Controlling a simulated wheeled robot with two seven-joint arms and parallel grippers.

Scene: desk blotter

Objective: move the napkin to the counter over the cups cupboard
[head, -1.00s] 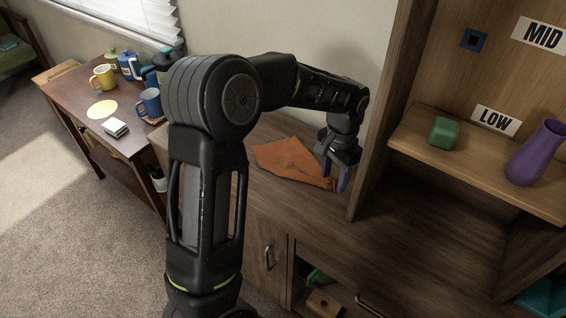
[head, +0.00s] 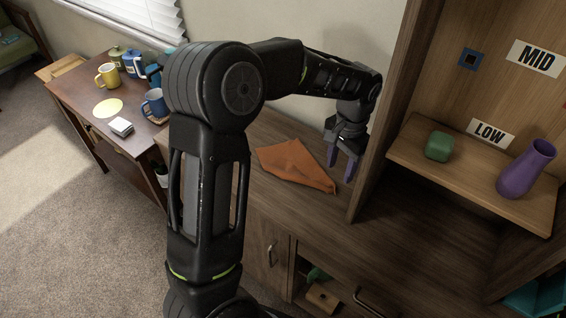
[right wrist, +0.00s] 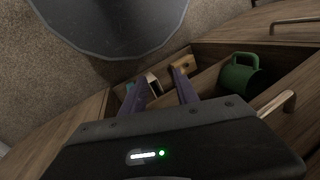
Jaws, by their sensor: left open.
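The orange napkin (head: 297,164) lies loosely spread on the wooden counter (head: 262,199), left of the tall shelf unit's side panel. Below that counter is a cupboard door (head: 265,247) with a handle; its contents are hidden. My left gripper (head: 340,172) is open and empty, its purple fingers pointing down just right of the napkin and apart from it. My right gripper (right wrist: 162,84) shows in the right wrist view with its purple fingers apart and nothing between them, above an open compartment with a green mug (right wrist: 240,75).
The shelf unit holds a green block (head: 438,146) and a purple vase (head: 526,168), with LOW and MID labels. A side table (head: 78,88) at left carries mugs, a yellow disc and a white stack. The shelf's side panel (head: 383,120) stands close to my left gripper.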

